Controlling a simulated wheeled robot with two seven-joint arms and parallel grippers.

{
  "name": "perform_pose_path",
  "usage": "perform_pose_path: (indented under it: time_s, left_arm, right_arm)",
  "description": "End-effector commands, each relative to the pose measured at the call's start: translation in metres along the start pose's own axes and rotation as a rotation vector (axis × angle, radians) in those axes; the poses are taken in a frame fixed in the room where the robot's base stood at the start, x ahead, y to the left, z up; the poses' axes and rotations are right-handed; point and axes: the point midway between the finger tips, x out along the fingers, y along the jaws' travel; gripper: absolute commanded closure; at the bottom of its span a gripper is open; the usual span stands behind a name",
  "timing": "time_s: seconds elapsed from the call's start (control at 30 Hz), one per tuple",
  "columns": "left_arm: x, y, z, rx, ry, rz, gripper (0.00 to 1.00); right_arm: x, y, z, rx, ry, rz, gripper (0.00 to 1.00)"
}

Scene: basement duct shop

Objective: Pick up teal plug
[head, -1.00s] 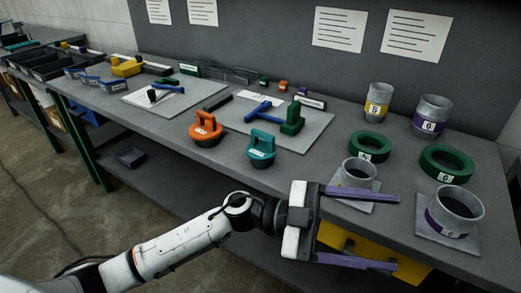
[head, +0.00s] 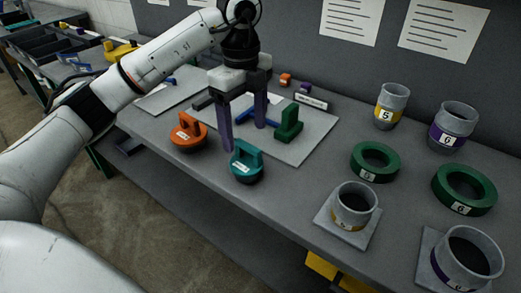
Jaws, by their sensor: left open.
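The teal plug (head: 245,164) stands on the grey workbench near its front edge. It has a dark round base, a raised teal handle and a white label. My left gripper (head: 243,136) points down just behind the plug, its two purple fingers spread apart. The nearer finger overlaps the view close to the plug's upper left; I cannot tell whether they touch. Nothing is held between the fingers. My right gripper does not show.
An orange plug (head: 188,133) stands just left of the teal one. Behind are a pale board (head: 311,137) and a green block (head: 289,124). To the right stand green rings (head: 465,191) and metal duct collars (head: 354,205). The bench front edge is close.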

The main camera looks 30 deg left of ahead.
Motion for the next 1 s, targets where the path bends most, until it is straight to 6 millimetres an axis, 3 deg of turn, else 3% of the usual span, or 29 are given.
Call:
perform_pose_path:
  time_s: [0.4, 0.73, 1.0]
  left_arm:
    - [0.049, 0.001, 0.001, -0.003, -0.003, 0.002, 0.28]
    - [0.091, 0.003, 0.000, -0.002, -0.003, 0.004, 0.28]
    - [0.102, 0.002, 0.000, -0.001, -0.003, 0.001, 0.28]
  right_arm:
    - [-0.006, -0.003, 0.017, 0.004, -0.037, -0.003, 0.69]
    - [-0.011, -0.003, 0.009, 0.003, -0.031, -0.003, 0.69]
    - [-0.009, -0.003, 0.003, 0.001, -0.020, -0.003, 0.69]
